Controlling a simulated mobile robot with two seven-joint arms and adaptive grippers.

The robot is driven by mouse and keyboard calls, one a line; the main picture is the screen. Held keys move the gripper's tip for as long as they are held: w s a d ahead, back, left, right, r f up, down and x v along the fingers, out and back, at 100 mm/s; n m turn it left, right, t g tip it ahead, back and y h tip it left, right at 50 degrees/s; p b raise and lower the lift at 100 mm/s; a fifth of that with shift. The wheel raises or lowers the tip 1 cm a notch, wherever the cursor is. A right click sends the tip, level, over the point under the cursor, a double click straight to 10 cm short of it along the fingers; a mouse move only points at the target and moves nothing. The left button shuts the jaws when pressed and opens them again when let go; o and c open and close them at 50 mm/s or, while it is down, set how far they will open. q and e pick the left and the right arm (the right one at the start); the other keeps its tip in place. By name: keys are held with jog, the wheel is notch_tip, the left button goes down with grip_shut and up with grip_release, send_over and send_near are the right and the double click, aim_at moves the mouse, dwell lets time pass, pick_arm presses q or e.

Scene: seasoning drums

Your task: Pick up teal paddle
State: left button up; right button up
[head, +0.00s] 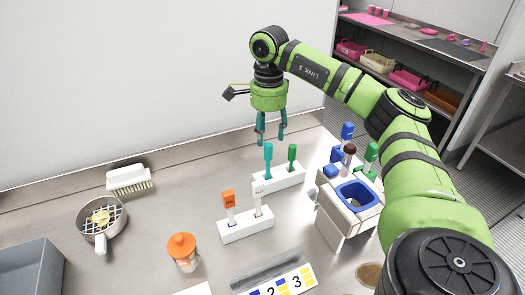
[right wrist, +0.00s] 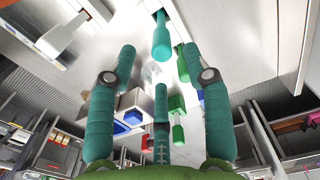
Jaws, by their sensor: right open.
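The teal paddle (head: 268,156) stands upright in a white holder block (head: 284,181) on the steel counter. A green paddle (head: 292,154) stands at the right end of the same block. My right gripper (head: 270,138) is open and empty, pointing down just above the teal paddle. In the right wrist view the teal paddle (right wrist: 161,40) shows ahead, between the spread teal fingers of my right gripper (right wrist: 160,58). The green paddle (right wrist: 190,62) shows to its right there. I see no contact with the fingers. My left gripper is out of view.
A second white block (head: 245,231) holds an orange paddle (head: 228,200) and a white one. Right of the blocks stands a white box with a blue rim (head: 358,196). Left are an orange-lidded jar (head: 183,250), a brush (head: 130,180) and a strainer (head: 101,217). The wall is behind.

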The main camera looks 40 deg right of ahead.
aim_at(269, 144)
notch_tip(269, 144, down, 5)
jog(key=shift+d+r+p, duration=0.15)
jog(key=shift+p, duration=0.75)
jog(key=shift+f, duration=0.4)
jog(key=shift+c, duration=0.4)
jog(key=c, duration=0.8)
